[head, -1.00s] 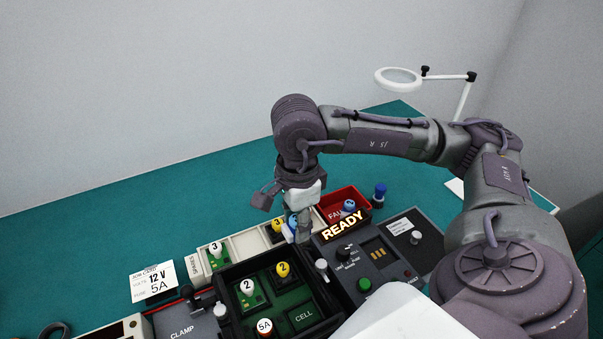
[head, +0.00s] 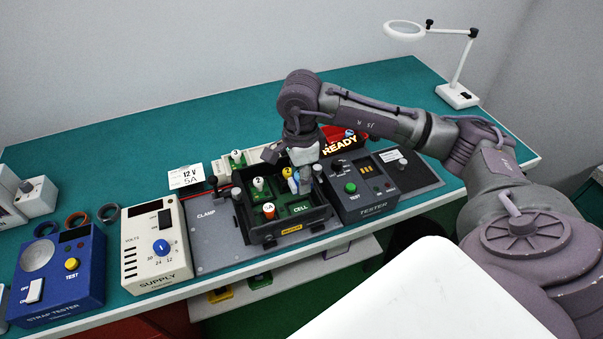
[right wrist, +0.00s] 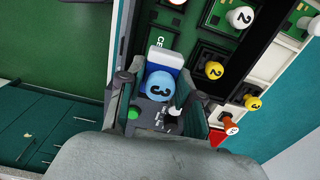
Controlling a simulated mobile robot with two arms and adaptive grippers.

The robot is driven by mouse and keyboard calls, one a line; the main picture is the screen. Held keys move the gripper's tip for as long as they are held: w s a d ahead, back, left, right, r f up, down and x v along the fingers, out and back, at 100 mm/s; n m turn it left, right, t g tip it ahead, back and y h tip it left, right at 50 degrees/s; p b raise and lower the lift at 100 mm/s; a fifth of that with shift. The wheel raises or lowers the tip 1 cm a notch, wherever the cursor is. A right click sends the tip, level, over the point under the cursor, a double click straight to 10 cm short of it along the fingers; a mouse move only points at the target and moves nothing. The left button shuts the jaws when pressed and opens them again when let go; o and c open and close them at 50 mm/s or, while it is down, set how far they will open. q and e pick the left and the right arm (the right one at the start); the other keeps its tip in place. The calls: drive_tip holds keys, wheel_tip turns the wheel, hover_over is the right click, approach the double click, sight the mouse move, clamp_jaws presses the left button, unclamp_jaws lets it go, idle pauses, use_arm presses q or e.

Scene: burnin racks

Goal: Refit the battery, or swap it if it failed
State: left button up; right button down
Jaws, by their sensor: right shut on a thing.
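My right gripper (head: 300,180) is shut on a blue-and-white battery (right wrist: 167,58) with a round blue knob marked 3 (right wrist: 160,84). In the head view the battery (head: 293,187) is partly hidden by the fingers. It is over the black-walled case (head: 290,236), close to the green CELL plate (head: 300,209); I cannot tell whether it touches. My left gripper is out of view.
The clamp plate (head: 215,240), supply (head: 155,247) and strap tester (head: 60,275) are left.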

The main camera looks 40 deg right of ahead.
sight(301, 208)
wheel_tip(301, 208, down, 4)
drive_tip(key=shift+s+a+r+b, duration=0.1)
drive_tip(key=shift+s+r+b, duration=0.05)
drive_tip(key=shift+b, duration=0.7)
wheel_tip(301, 208, down, 3)
drive_tip(key=shift+r+b, duration=0.2)
drive_tip(key=shift+b, duration=0.75)
drive_tip(key=shift+f, duration=0.2)
use_arm(q)
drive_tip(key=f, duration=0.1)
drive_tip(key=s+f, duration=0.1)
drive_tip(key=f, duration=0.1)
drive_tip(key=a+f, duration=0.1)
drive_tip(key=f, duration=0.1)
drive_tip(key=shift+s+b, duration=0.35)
drive_tip(key=shift+b, duration=0.05)
use_arm(e)
drive_tip(key=shift+f, duration=0.15)
use_arm(q)
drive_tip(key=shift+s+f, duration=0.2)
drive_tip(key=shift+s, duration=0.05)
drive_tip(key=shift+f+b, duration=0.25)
drive_tip(key=shift+b, duration=0.2)
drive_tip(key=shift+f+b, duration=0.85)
use_arm(e)
drive_tip(key=shift+f, duration=0.5)
drive_tip(key=c, duration=0.7)
unclamp_jaws()
